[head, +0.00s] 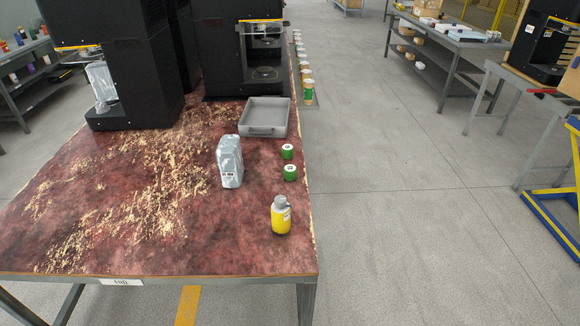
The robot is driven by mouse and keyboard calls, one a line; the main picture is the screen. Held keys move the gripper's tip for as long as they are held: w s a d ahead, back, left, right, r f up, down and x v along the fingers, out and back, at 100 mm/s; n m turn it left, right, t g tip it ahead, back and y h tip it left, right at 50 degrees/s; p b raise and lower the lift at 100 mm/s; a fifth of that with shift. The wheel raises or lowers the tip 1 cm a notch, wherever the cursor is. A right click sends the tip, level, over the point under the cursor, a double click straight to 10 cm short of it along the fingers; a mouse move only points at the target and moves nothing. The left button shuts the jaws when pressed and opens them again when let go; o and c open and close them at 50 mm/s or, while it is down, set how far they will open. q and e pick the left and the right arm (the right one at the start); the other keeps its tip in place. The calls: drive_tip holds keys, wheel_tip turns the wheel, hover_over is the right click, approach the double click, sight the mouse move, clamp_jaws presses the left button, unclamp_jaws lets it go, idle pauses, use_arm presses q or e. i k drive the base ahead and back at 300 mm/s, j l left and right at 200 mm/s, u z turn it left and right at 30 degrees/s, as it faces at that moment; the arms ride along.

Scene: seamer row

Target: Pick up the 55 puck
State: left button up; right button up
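Two short green pucks with white labelled tops stand near the right edge of the red-brown table (60,205) in the head view. The farther puck (288,152) is just in front of the grey tray, and the nearer puck (290,173) is a little closer to me. Both stand upright and apart from each other. The numbers on their tops are too small to read, so I cannot tell which is the 55 puck. Neither of my grippers is in view.
A silver pouch (230,162) stands left of the pucks. A yellow bottle with a grey cap (281,216) stands nearer me. The grey tray (249,131) lies behind, before black machines (228,60). Jars (308,92) line up beyond the table's right edge.

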sight(290, 172)
drive_tip(key=u, duration=0.35)
drive_tip(key=i+l+u, duration=0.15)
drive_tip(key=l+u, duration=0.25)
drive_tip(key=l, duration=0.5)
drive_tip(key=l+u, duration=0.45)
drive_tip(key=l, duration=0.45)
